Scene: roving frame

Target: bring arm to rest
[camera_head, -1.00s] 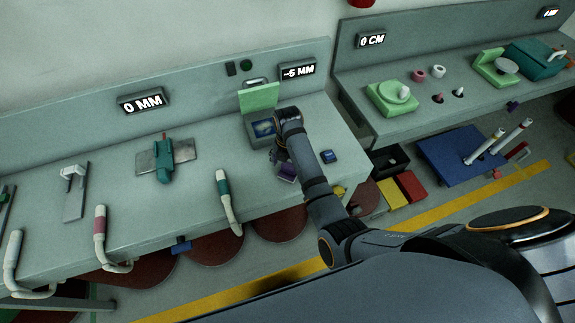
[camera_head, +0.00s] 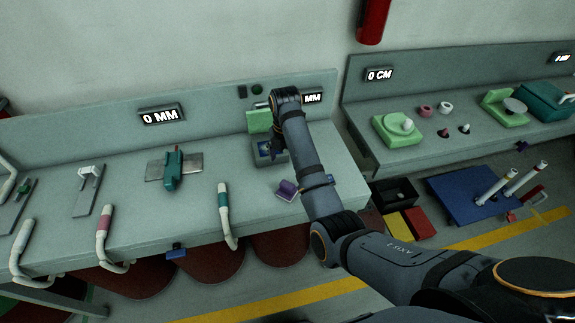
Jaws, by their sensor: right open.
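My right arm (camera_head: 305,160) comes in from the lower right and reaches up over the grey-green workbench (camera_head: 125,180). Its wrist (camera_head: 287,97) is bent over in front of a green and grey box-like device (camera_head: 259,121) at the bench's back. My right gripper (camera_head: 274,155) hangs below the wrist, dark and small, partly hidden by the arm. It is open, and I see nothing held in it. A purple block (camera_head: 287,188) lies on the bench, below and apart from the gripper in the picture. My left gripper is out of view.
Bent handles with teal (camera_head: 223,196) and pink (camera_head: 106,220) grips stand along the bench front. A teal clamp (camera_head: 173,167) sits mid-bench. Right of the arm, a second bench holds a green device (camera_head: 398,128). Below it are bins (camera_head: 396,193) and a blue platform (camera_head: 464,190).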

